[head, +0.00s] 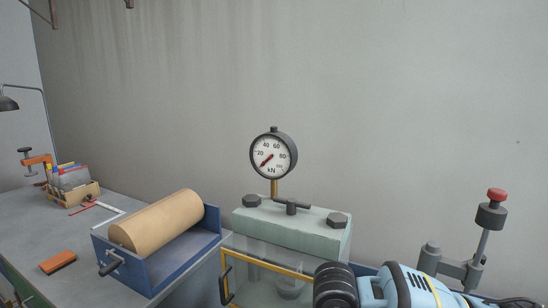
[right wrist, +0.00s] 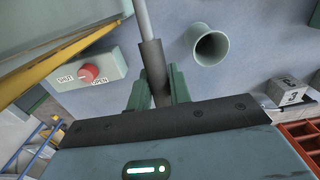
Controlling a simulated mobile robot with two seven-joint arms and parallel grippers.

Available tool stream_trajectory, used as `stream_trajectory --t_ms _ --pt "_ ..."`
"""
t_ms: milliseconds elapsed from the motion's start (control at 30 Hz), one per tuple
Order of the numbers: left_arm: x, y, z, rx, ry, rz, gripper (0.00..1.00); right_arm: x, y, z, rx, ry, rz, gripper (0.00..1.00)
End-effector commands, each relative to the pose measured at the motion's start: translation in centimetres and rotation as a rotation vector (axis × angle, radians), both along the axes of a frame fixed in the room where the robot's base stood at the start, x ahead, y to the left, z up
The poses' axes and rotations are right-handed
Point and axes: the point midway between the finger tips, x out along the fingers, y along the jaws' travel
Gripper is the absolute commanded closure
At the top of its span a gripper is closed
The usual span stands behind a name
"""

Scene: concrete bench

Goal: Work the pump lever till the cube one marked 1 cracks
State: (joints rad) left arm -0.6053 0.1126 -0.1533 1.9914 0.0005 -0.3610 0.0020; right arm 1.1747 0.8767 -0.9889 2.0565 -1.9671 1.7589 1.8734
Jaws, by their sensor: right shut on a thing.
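A press with a pale green top block (head: 300,228) and yellow-framed clear guard (head: 228,258) stands at the centre of the head view. Its dial gauge (head: 273,156) has a red needle pointing lower left, below 20. No cube marked 1 can be made out. In the right wrist view my right gripper (right wrist: 156,92) is shut on the dark grip of the pump lever (right wrist: 151,57), whose grey rod runs upward. A red valve knob (right wrist: 88,73) sits between SHUT and OPEN labels. The head view does not show this gripper. My left gripper is out of view.
A cube marked 3 (right wrist: 291,92) and a red crate (right wrist: 302,133) lie at right in the wrist view, near a green cup-like cylinder (right wrist: 210,45). A blue cradle (head: 160,260) with a tan roll (head: 158,220) stands left of the press. A red-capped post (head: 490,215) stands right.

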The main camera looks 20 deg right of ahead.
Motion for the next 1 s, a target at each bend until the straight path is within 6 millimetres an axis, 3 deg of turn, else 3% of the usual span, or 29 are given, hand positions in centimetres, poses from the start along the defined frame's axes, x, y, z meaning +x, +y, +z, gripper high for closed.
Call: stream_trajectory --t_ms 500,867,1000 --pt "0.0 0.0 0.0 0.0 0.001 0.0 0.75 -0.5 0.5 -4.2 0.0 0.006 0.0 1.0" --pt "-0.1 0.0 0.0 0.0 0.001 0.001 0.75 -0.5 0.5 -4.3 0.0 0.004 0.001 1.0" --pt "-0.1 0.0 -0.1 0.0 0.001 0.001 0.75 -0.3 0.3 -3.2 -0.001 0.001 0.0 1.0"
